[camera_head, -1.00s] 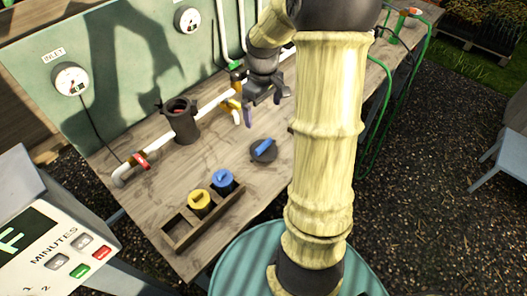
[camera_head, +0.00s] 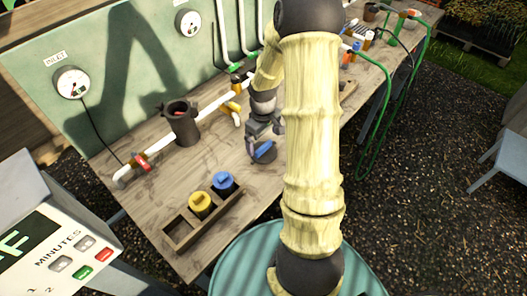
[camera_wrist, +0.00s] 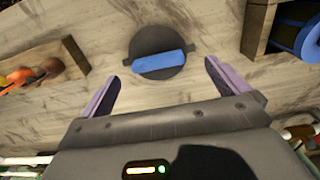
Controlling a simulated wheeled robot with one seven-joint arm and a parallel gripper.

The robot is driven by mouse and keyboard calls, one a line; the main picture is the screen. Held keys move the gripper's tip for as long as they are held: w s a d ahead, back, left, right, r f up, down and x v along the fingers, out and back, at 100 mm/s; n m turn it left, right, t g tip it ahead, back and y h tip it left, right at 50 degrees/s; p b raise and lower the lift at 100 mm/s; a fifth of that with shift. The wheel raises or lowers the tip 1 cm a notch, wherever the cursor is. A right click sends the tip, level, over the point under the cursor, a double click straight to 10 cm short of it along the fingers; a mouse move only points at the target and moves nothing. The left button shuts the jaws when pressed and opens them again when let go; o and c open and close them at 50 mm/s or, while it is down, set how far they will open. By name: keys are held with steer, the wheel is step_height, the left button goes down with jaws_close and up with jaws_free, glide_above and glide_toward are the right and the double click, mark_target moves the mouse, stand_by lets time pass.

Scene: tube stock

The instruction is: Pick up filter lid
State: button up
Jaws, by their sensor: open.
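The filter lid (camera_head: 264,155) is a dark round disc with a blue bar handle, lying flat on the wooden bench. It also shows in the wrist view (camera_wrist: 158,50), at the top middle. My gripper (camera_head: 263,138) is just above the lid in the head view and hides part of it. In the wrist view my gripper (camera_wrist: 158,92) has its two purple fingers spread wide and empty, with the lid lying beyond the fingertips and between their lines. The dark filter housing (camera_head: 183,124) stands open-topped on the bench to the left, with something red inside.
A wooden rack (camera_head: 180,238) holds a yellow-topped cartridge (camera_head: 201,204) and a blue-topped one (camera_head: 223,183) near the front edge. A white pipe with a red valve (camera_head: 139,161) runs along the bench. Bare wood surrounds the lid.

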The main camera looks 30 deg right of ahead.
mark_target(264, 146)
steer(key=shift+w+d+f+p, duration=0.1)
steer(key=shift+f+p, duration=0.2)
steer(key=shift+f, duration=1)
steer(key=shift+w+d+f+p, duration=0.1)
steer(key=shift+f+p, duration=0.2)
steer(key=shift+f, duration=1)
steer(key=c, duration=0.8)
